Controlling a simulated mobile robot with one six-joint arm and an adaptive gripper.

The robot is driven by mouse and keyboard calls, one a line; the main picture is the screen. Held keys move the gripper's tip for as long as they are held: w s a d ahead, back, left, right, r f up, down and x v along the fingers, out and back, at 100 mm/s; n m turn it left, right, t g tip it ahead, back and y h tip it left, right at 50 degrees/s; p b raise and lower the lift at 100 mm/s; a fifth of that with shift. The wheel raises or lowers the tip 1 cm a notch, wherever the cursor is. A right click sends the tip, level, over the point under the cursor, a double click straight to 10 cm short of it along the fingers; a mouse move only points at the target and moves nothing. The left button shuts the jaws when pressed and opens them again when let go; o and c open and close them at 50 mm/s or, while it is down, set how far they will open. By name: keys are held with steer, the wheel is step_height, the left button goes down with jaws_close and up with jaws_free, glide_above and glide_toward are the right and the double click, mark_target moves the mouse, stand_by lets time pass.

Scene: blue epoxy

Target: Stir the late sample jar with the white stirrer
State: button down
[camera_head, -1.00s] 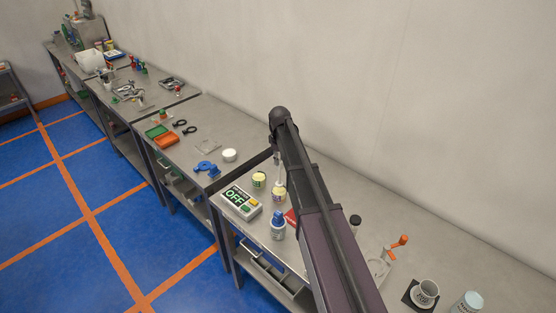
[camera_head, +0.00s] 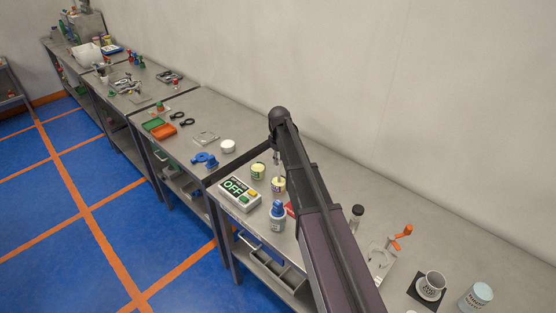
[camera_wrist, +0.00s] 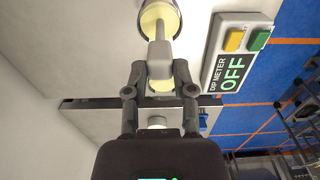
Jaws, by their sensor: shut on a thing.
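My gripper (camera_wrist: 159,72) is shut on the thick pale handle of the white stirrer (camera_wrist: 160,49). The stirrer's thin shaft points to a round jar (camera_wrist: 150,20) with pale yellow contents at the top of the wrist view. The shaft's end overlaps the contents; its depth cannot be told. In the head view, my gripper (camera_head: 277,150) is above the right one of two yellow-topped jars (camera_head: 278,184). The other jar (camera_head: 258,171) stands just left of it. I cannot read the labels to tell which is the late sample jar.
A meter reading OFF (camera_head: 239,194) and a blue-capped bottle (camera_head: 277,216) stand near the table's front edge. A red item (camera_head: 291,209) is partly behind my arm. A cup (camera_head: 431,285) and a hand-cranked device (camera_head: 383,256) are to the right.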

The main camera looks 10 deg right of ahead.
steer(key=shift+f+b, duration=0.6)
steer(key=shift+f, duration=0.15)
steer(key=shift+w+a, duration=0.1)
